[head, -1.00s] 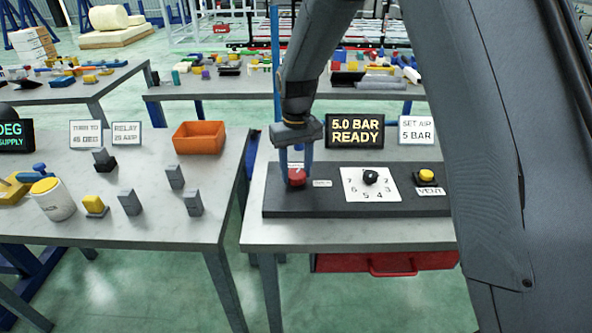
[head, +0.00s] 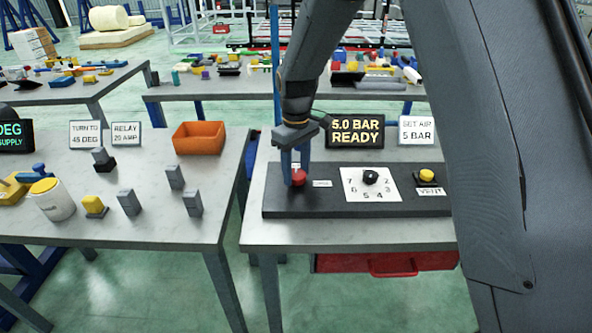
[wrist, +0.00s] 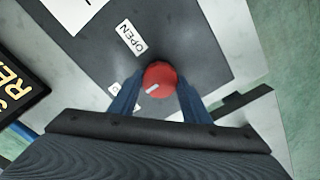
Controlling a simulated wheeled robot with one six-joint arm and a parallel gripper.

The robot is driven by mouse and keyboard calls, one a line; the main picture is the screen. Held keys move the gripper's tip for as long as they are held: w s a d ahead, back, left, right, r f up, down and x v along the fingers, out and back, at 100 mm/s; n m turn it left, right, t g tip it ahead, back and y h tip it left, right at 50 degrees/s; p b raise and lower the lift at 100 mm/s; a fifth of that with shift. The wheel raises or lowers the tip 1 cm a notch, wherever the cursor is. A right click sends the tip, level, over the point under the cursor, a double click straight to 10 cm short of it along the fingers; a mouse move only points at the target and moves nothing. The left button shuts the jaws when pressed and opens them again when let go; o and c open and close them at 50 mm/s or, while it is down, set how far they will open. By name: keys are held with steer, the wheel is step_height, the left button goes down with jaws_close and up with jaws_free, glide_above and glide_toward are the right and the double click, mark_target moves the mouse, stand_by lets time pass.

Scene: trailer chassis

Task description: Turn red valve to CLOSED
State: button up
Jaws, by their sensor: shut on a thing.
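The red valve (head: 298,178) is a round red knob at the left end of a dark panel (head: 330,208). It also shows in the wrist view (wrist: 160,77), with a pale pointer mark on its top. My gripper (head: 296,168) points down over the valve, its blue fingers shut on the knob from both sides. In the wrist view an OPEN label (wrist: 131,37) lies on the panel beyond the knob. A second label is mostly hidden behind the left finger. The pointer mark slants to the lower left, away from the OPEN label.
On the same panel are a black dial (head: 370,177) on a white numbered plate and a yellow button (head: 427,175). Behind stands a display (head: 355,131) reading 5.0 BAR READY and a SET AIR 5 BAR sign (head: 416,130). An orange bin (head: 199,138) stands on the left table.

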mark_target(296, 173)
steer(key=o, duration=1)
steer(key=shift+o, duration=0.2)
steer(key=shift+r, duration=0.1)
step_height(296, 173, up, 8)
steer(key=shift+f+b, duration=0.15)
steer(key=shift+b, duration=0.95)
